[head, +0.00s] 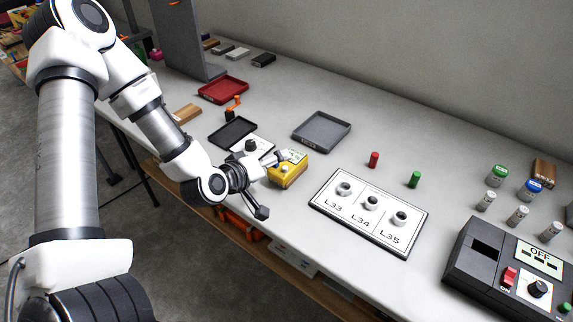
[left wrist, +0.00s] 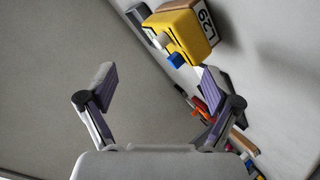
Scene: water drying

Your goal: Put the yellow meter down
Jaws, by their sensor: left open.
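The yellow meter (head: 287,175) is a small box near the table's front edge, just right of my left gripper (head: 271,186) in the head view. It appears to rest on the table. In the left wrist view the meter (left wrist: 188,34) lies beyond the fingertips, towards the top, with blue and white parts on one side. A white label reading L29 (left wrist: 206,22) shows at its edge. My left gripper (left wrist: 160,80) is open with nothing between its fingers. One finger points towards the meter's side in the head view; contact cannot be told. My right gripper is not in view.
A white board marked L33, L34 and L35 (head: 333,207) lies right of the meter. A grey tray (head: 322,130), a black tray (head: 232,131) and a red tray (head: 223,89) stand behind. A black device (head: 482,264) stands far right. Red and green cylinders stand behind the board.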

